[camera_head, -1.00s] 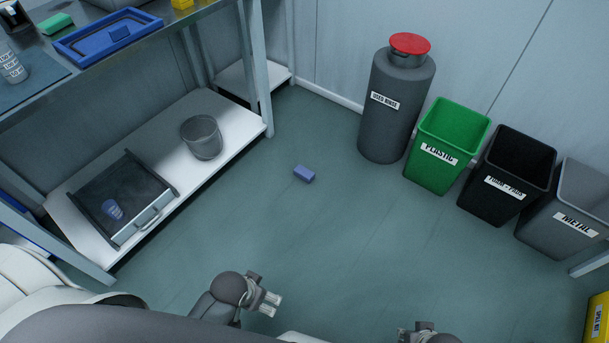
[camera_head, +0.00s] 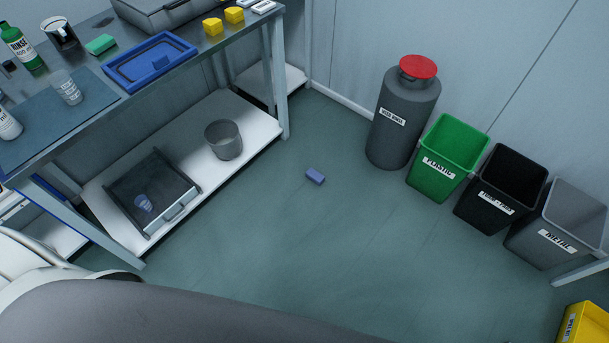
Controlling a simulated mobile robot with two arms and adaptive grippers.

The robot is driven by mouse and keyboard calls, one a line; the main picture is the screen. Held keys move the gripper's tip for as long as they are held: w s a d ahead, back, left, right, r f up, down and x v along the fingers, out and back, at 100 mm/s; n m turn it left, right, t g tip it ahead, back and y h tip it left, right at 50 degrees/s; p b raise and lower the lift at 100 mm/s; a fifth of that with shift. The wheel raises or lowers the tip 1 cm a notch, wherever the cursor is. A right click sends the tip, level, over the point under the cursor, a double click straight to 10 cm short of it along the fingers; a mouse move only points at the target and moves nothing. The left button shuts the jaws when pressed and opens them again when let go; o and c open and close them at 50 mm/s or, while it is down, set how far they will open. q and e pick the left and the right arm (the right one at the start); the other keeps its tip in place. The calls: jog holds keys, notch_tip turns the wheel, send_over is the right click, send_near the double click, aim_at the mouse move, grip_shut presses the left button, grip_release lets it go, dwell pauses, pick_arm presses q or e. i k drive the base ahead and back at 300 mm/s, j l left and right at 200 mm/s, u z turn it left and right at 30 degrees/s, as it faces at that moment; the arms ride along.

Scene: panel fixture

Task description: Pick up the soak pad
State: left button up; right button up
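A small blue block (camera_head: 315,176), which looks like the soak pad, lies flat on the open green floor between the bench and the bins. No label on it is readable. Neither of my grippers shows in the head view. A large grey part of my body fills the bottom edge.
The bench's lower shelf (camera_head: 254,138) holds a grey bucket (camera_head: 224,140) and an open drawer-like box (camera_head: 152,199). A grey red-lidded can (camera_head: 402,115), green (camera_head: 445,161), black (camera_head: 500,190) and grey (camera_head: 556,226) bins stand along the right wall. The floor around the block is clear.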

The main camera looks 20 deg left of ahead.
aim_at(313, 175)
jog(key=i+l+u, duration=0.2)
jog(key=u, duration=0.25)
jog(key=i+l+u, duration=0.4)
jog(key=k+j, duration=0.05)
jog(key=k, duration=0.05)
